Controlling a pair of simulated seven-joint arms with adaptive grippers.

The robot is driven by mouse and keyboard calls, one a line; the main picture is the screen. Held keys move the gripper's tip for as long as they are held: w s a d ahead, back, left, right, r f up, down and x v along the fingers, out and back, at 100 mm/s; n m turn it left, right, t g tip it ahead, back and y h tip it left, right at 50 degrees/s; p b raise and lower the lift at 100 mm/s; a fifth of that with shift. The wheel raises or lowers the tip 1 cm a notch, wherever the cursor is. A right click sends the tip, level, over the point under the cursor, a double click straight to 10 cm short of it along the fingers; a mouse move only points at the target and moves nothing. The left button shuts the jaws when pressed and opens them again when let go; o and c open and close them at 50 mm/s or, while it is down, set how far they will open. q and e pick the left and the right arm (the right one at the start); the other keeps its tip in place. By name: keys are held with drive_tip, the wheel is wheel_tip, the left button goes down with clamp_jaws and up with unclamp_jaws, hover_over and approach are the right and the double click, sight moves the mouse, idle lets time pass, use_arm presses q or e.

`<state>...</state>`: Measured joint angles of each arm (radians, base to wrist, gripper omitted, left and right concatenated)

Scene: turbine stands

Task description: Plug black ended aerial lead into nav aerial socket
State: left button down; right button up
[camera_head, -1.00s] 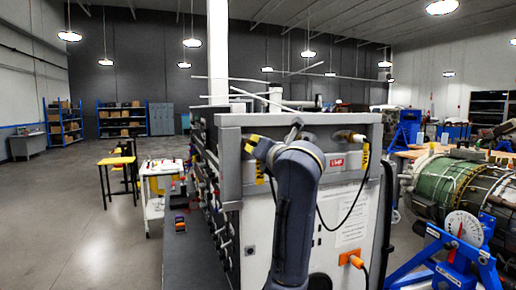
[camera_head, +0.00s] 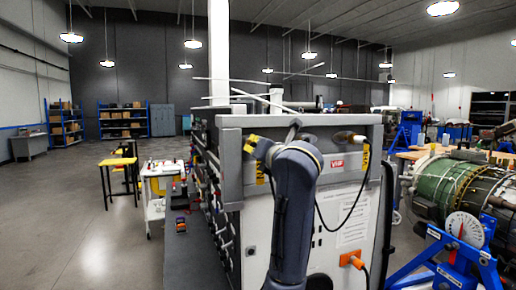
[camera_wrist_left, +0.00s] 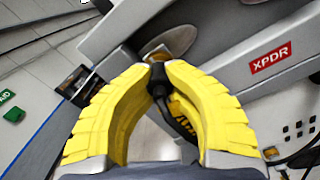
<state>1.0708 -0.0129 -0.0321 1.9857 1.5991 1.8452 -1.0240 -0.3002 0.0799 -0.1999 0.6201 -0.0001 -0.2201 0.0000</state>
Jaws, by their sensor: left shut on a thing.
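My left gripper (camera_head: 250,144) is up at the top left corner of the grey-and-white test cabinet (camera_head: 262,215). In the left wrist view its yellow fingers (camera_wrist_left: 158,72) are shut on the black end of the aerial lead (camera_wrist_left: 158,88). The lead and a yellow tag (camera_wrist_left: 182,112) hang down between the fingers. A round metal fitting (camera_wrist_left: 166,44) on the cabinet's grey top rail lies just beyond the fingertips. I cannot tell whether the lead end touches it. No nav label is readable. My right gripper is in neither view.
A red XPDR label (camera_wrist_left: 270,61) is right of the fitting. A VHF label (camera_head: 337,163) sits beside another plugged lead (camera_head: 350,138) with its own yellow tag. A blue stand with a dial (camera_head: 462,232) and a green turbine (camera_head: 445,183) are at right.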

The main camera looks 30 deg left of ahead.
use_arm(q)
drive_tip(key=shift+a+r, duration=0.2)
drive_tip(key=shift+r, duration=0.05)
drive_tip(key=c, duration=1.5)
unclamp_jaws()
drive_tip(key=shift+w+a+f, duration=0.2)
drive_tip(key=shift+c, duration=0.2)
drive_tip(key=shift+o, duration=0.8)
drive_tip(key=shift+s+d, duration=0.1)
drive_tip(key=shift+d, duration=0.1)
drive_tip(key=shift+o, duration=0.9)
drive_tip(key=v, duration=0.7)
